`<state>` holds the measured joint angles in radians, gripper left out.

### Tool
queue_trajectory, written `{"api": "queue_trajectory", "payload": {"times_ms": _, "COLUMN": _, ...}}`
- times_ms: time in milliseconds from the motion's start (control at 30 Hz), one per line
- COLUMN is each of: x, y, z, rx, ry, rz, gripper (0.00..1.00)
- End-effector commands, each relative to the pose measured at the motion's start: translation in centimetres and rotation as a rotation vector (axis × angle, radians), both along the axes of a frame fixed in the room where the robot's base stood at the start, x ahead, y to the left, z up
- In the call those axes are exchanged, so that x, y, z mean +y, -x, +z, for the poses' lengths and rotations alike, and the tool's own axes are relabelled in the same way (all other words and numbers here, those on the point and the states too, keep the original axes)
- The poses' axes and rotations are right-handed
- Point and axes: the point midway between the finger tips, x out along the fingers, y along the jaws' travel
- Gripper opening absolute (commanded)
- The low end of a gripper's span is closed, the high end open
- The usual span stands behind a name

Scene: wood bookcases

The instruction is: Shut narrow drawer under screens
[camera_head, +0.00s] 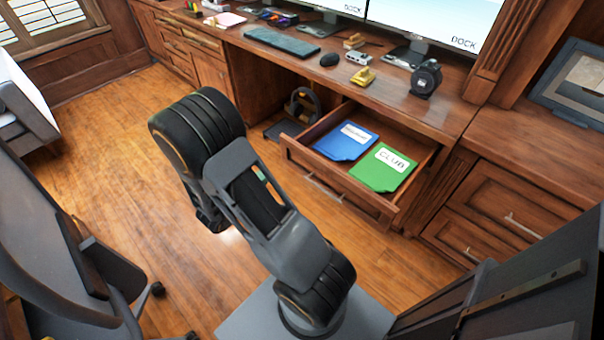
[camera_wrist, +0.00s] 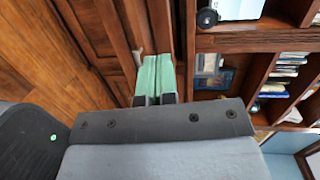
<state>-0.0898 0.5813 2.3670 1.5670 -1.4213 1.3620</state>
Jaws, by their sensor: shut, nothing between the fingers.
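The narrow drawer (camera_head: 310,178) under the desk with the screens stands pulled out in the head view. Its front has a metal handle (camera_head: 323,188). A blue folder (camera_head: 345,141) and a green folder (camera_head: 383,169) lie inside it. My gripper (camera_wrist: 158,58) shows in the wrist view with its pale green fingers together, empty. It points toward wood panelling with a metal handle (camera_wrist: 138,58); I cannot tell which drawer or door that is. In the head view my arm stands in front of the desk, left of the drawer, and hides the gripper.
The desk top (camera_head: 300,72) holds a keyboard (camera_head: 282,42), a mouse (camera_head: 329,60), small yellow items and a black device (camera_head: 426,78). An office chair (camera_head: 60,250) stands at the left. Closed drawers (camera_head: 490,225) flank the open one at right. The floor (camera_head: 120,150) left of my arm is clear.

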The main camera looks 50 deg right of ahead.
Motion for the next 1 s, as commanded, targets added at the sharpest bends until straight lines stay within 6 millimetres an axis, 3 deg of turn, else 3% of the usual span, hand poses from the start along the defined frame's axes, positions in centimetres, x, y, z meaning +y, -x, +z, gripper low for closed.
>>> {"api": "queue_trajectory", "payload": {"times_ms": 33, "x": -0.1, "y": 0.8, "z": -1.4, "rx": -0.002, "ry": 0.041, "rz": -0.040, "gripper": 0.00}}
{"api": "queue_trajectory", "payload": {"times_ms": 267, "x": -1.0, "y": 2.8, "z": -1.8, "rx": -0.021, "ry": 0.142, "rz": -0.132, "gripper": 0.00}}
{"api": "queue_trajectory", "payload": {"times_ms": 800, "x": -10.4, "y": 3.0, "z": -1.7, "rx": -0.021, "ry": 0.146, "rz": -0.136, "gripper": 0.00}}
{"api": "queue_trajectory", "payload": {"times_ms": 1000, "x": -12.9, "y": 3.0, "z": -1.7, "rx": -0.022, "ry": 0.145, "rz": -0.134, "gripper": 0.00}}
